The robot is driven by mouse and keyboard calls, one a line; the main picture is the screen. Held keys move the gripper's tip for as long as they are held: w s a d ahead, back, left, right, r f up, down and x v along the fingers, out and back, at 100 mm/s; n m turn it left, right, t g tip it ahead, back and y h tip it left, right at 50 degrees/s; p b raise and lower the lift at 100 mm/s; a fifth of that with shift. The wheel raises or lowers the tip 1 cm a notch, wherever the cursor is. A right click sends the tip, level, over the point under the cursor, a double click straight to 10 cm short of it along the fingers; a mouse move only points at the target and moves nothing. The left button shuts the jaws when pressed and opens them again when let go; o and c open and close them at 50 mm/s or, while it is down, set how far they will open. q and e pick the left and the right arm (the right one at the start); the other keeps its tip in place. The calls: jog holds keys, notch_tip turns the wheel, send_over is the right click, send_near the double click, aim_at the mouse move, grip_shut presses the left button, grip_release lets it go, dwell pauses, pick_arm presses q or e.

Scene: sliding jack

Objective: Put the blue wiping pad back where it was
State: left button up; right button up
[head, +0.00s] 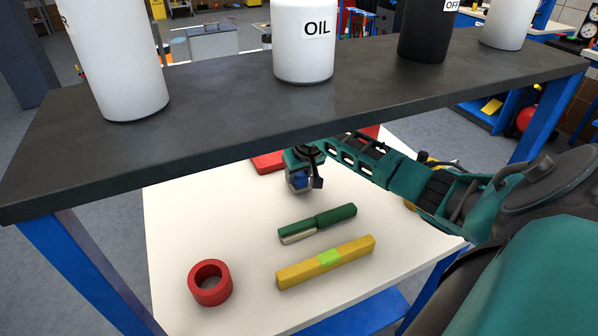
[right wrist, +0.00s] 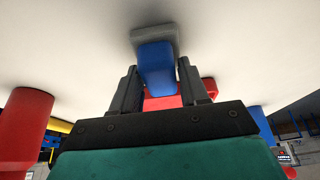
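The blue wiping pad, a blue block (right wrist: 157,68) on a grey base (right wrist: 154,38), is between the two fingers of my right gripper (right wrist: 158,80) in the right wrist view. A thin gap seems to show beside the right finger, so I cannot tell whether the fingers grip it. In the head view the pad (head: 299,181) is under my right gripper (head: 306,179), low over the white table (head: 210,225); contact with the table is unclear. My left gripper is not in view.
A green bar (head: 318,224), a yellow bar (head: 345,257) and a red ring (head: 210,284) lie nearer on the table. A red piece (head: 267,162) lies behind the gripper. A dark shelf (head: 215,107) with several bottles overhangs the table. The table's left part is clear.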

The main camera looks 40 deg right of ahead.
jog(key=o, duration=0.3)
jog(key=shift+o, duration=0.2)
jog(key=p+v, duration=0.2)
jog(key=v, duration=1)
jog(key=shift+r, duration=0.1)
